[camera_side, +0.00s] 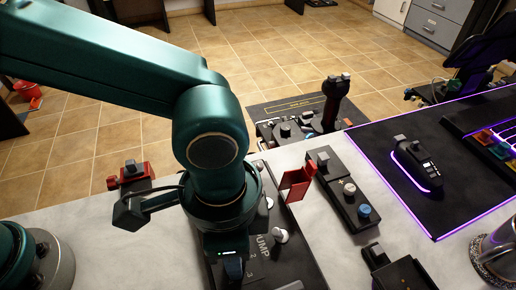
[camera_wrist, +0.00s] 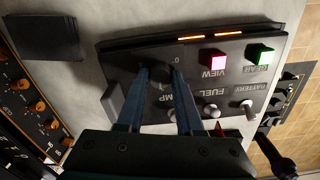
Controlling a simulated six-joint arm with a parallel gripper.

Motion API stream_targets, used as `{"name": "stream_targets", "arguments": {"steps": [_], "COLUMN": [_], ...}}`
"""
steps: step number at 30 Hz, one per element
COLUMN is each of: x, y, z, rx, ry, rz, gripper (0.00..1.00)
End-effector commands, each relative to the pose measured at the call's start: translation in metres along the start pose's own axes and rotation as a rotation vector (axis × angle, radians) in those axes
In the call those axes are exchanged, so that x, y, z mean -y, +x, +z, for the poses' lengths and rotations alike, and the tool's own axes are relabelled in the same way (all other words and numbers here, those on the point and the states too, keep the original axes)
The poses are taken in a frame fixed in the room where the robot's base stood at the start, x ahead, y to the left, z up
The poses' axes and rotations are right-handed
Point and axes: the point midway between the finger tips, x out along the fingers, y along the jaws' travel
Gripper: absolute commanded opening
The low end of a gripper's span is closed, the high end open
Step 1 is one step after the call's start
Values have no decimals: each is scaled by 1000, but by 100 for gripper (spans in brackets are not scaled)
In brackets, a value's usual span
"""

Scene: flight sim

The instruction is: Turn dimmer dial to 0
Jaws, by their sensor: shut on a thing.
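The dimmer dial (camera_wrist: 157,69) is a dark knob on the black control panel (camera_wrist: 118,62), between my fingertips in the wrist view. A small "0" is printed just beside it. My gripper (camera_wrist: 159,74) is shut on the dial, one finger on each side. The fingers hide part of the dial, so its pointer direction cannot be read. In the side view, my gripper (camera_side: 233,268) is low over the same panel (camera_side: 285,262), near small printed numbers; the dial itself is hidden there behind the gripper and wrist.
Beside my gripper in the wrist view are fuel pump switches (camera_wrist: 211,112), a pink VIEW button (camera_wrist: 218,62) and a green GEAR button (camera_wrist: 262,54). In the side view, a red switch cover (camera_side: 296,183) stands up close to my wrist, with a knob box (camera_side: 345,190) to its right.

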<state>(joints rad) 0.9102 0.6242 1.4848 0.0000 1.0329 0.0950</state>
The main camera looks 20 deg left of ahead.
Motion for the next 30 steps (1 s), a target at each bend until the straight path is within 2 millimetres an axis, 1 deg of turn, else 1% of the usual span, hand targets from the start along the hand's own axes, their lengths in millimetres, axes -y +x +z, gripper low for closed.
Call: {"name": "stream_targets", "arguments": {"steps": [30], "x": [0], "y": [0], "z": [0], "rx": [-2], "ry": [-967], "rz": [1], "gripper": [0]}}
